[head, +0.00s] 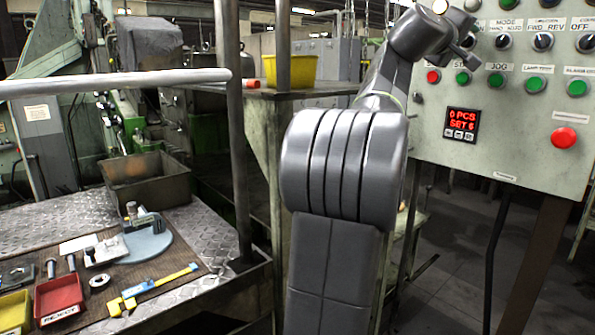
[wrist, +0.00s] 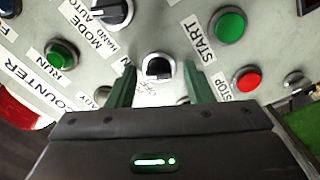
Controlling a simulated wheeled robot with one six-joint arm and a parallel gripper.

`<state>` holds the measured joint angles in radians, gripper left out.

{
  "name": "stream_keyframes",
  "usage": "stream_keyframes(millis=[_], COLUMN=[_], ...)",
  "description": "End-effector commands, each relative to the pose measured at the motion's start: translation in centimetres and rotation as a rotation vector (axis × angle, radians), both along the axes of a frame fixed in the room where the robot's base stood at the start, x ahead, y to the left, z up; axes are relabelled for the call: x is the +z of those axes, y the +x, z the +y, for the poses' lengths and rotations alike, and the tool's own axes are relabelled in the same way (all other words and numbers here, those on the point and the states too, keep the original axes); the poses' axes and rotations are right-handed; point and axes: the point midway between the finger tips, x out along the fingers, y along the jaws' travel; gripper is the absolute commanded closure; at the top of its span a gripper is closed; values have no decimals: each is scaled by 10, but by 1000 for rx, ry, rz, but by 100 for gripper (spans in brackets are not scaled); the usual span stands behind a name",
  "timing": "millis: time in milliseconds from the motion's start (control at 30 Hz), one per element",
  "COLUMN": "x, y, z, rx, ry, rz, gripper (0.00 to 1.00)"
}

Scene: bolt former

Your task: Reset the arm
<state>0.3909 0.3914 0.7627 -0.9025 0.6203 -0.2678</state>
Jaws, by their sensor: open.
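My gripper (wrist: 160,88) shows in the wrist view with its two green fingers apart and nothing held between them. It faces the control panel (wrist: 185,55). A black selector switch (wrist: 158,67) with a partly hidden label appears between the fingertips; I cannot tell whether they touch it. In the head view my arm rises in the middle and bends toward the panel (head: 480,125) at the right; the fingers cannot be made out there.
Near the fingers are a green START button (wrist: 228,23) and a red STOP button (wrist: 247,79). A display (head: 462,124) reads 0 PCS, SET 6. At left, a workbench (head: 215,215) holds a grey bin (head: 145,190), a red REJECT tray (head: 58,298) and tools. A dark post (head: 235,150) stands beside it.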

Motion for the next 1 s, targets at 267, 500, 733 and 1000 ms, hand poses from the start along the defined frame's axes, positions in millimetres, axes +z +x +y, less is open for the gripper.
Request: stream_keyframes(millis=[267,500,733,1000], x=[4,4,4,-2], y=[-2,-2,-2,-17], z=[2,2,2,21], rx=[1,2,2,3], ry=[-208,-396,-592,-670], rz=[245,468,695,781], gripper=[53,53,53,53])
